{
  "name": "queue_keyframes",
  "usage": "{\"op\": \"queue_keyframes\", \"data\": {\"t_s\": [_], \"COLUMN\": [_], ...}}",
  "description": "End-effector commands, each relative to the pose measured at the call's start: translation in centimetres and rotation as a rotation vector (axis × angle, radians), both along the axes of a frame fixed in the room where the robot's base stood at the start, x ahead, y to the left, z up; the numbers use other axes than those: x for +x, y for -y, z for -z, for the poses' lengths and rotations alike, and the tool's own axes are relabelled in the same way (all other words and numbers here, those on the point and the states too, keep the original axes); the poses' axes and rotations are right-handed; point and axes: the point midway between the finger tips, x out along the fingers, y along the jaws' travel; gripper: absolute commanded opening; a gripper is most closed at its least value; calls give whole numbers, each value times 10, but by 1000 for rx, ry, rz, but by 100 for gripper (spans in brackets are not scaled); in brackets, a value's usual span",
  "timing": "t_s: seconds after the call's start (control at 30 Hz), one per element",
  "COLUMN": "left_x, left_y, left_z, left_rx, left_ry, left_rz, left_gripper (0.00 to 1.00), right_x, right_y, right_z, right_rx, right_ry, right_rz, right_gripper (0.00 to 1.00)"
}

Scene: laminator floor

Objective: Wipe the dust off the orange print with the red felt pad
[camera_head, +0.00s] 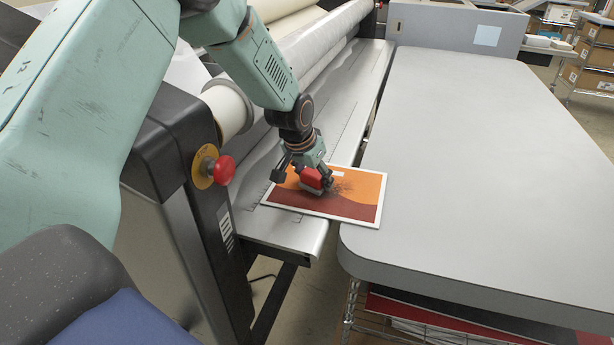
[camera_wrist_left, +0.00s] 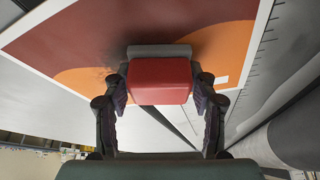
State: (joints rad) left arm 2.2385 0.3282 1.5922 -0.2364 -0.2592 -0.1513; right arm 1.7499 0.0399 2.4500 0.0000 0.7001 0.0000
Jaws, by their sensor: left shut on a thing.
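The orange print (camera_head: 362,187) has a white border and a dark red lower part. It lies on the laminator's metal feed table, with its right edge past the table's edge. Dark dust (camera_head: 345,187) shows on its orange area just right of the pad. My left gripper (camera_head: 316,178) is shut on the red felt pad (camera_head: 311,178), which is over the print. In the left wrist view the red pad (camera_wrist_left: 160,80) sits between the two fingers, with a grey strip along its far side and the print (camera_wrist_left: 95,38) beyond it. I cannot tell whether the pad touches the print. My right gripper is not in view.
The laminator's rollers (camera_head: 325,45) run behind the metal feed table (camera_head: 290,228). A red emergency button (camera_head: 224,169) sits on its black end housing. A large grey table (camera_head: 480,160) stands at the right, clear on top, with a gap before it. Shelves with boxes (camera_head: 590,75) stand far back.

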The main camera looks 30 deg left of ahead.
Motion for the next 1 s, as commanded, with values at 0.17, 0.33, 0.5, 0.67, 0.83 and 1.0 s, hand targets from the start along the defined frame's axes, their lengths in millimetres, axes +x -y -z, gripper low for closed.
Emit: {"op": "queue_keyframes", "data": {"t_s": [0.17,0.33,0.5,0.67,0.83,1.0], "left_x": [2,6,8,9,12,15], "left_y": [8,21,30,34,45,57], "left_z": [1,2,3,3,3,2], "left_rx": [2,2,0,0,2,0], "left_ry": [1,1,1,-1,-1,-2], "left_rz": [1,1,1,1,1,0], "left_gripper": [33,33,33,33,33,33], "right_x": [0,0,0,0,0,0], "right_y": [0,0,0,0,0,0], "right_z": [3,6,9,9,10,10], "right_rx": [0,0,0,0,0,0], "right_ry": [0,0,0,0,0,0], "right_rz": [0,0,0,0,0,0], "right_gripper": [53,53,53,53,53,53]}}
